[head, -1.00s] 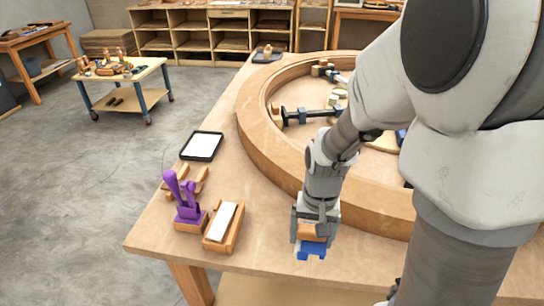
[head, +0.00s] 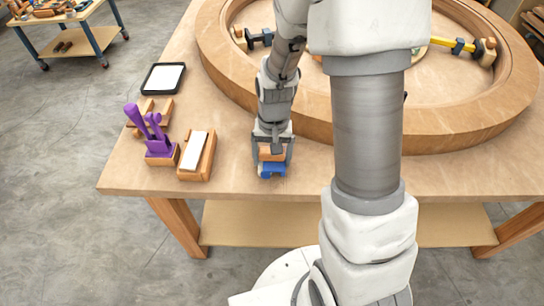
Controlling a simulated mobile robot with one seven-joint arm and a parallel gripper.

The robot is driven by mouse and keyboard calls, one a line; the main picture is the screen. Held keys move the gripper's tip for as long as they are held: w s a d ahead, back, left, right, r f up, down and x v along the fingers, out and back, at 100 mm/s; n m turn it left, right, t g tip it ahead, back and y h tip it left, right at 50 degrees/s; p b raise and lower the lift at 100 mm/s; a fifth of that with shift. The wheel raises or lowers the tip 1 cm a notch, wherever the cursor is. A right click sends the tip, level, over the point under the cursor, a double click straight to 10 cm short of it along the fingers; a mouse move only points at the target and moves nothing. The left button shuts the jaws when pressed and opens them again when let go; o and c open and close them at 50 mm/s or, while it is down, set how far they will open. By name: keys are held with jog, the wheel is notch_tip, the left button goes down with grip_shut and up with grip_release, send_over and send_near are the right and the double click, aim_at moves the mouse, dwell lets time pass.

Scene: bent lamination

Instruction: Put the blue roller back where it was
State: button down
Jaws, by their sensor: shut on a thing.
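My gripper (head: 272,155) points down over the near part of the wooden table, shut on the blue roller (head: 271,171). A wooden-coloured part shows between the fingers and the blue part below them. I cannot tell whether the roller touches the tabletop. To its left is a wooden tray (head: 208,160) with a white block in it. A low wooden rack (head: 165,107) behind the holder looks mostly empty. Which place belongs to the roller is not clear.
A large curved wooden form (head: 225,88) lies behind my gripper, with clamps (head: 259,39) inside it. A black-rimmed white pad (head: 163,78) lies at the left. Bare tabletop (head: 232,165) shows between tray and gripper. A small cart (head: 60,22) stands far left.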

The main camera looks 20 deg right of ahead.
jog(key=shift+f+b, duration=0.55)
jog(key=shift+f, duration=0.15)
grip_release()
jog(key=shift+s+d, duration=0.1)
jog(key=shift+r+p, duration=0.4)
jog(key=shift+r, duration=0.1)
notch_tip(320, 180, up, 12)
jog(key=p, duration=0.2)
jog(key=shift+r+p, duration=0.2)
jog(key=shift+p, duration=0.15)
jog(key=s+r+n+t, duration=0.3)
jog(key=s+r+t, duration=0.2)
jog(key=s+r, duration=0.8)
notch_tip(320, 180, up, 2)
jog(key=shift+s+r+n+t, duration=0.1)
jog(key=shift+s+n+t, duration=0.2)
jog(key=shift+s, duration=0.05)
